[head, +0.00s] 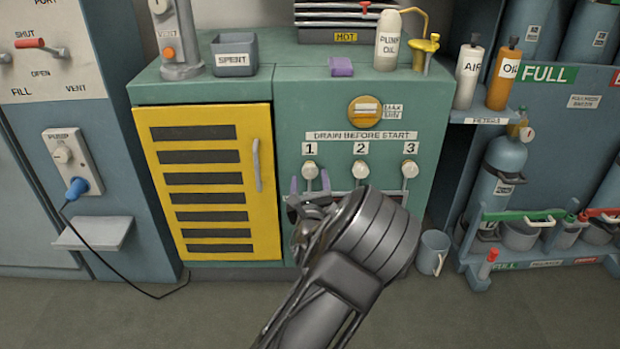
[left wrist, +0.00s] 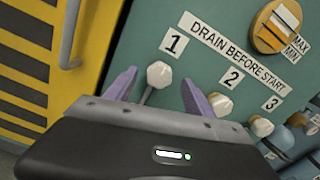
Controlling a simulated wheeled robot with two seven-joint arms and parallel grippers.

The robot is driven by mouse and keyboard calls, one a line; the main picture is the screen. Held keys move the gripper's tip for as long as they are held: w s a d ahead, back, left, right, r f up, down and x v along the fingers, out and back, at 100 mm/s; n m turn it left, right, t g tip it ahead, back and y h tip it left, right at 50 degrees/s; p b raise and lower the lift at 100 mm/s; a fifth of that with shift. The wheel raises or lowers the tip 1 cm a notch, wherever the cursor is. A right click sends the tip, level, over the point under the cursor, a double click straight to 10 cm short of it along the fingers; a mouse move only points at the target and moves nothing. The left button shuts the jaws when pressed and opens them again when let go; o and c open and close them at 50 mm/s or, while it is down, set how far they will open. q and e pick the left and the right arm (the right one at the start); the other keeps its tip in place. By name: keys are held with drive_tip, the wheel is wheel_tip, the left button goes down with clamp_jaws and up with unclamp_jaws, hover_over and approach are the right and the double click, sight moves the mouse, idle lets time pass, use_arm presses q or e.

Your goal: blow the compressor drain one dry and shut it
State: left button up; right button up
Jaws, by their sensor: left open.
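Drain one (head: 310,170) is a pale knob on a stem under the label 1 on the green compressor cabinet (head: 290,110). My left gripper (head: 310,187) is open at this knob, its purple fingers apart. In the left wrist view the knob of drain one (left wrist: 159,75) shows between the two fingertips (left wrist: 158,88), and I see no finger closed on it. Drain two (head: 360,170) and drain three (head: 410,169) are like knobs to the right. My arm hides the area below the drains. I cannot tell whether drain one is passing anything.
A yellow louvred door (head: 208,180) with a handle is left of the drains. A spent bin (head: 234,54), purple block (head: 341,66) and pump oil bottle (head: 387,42) stand on top.

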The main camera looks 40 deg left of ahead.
sight(310, 172)
use_arm(q)
drive_tip(key=shift+b+x, duration=0.4)
drive_tip(key=shift+x, duration=1.15)
drive_tip(key=shift+c, duration=0.3)
clamp_jaws()
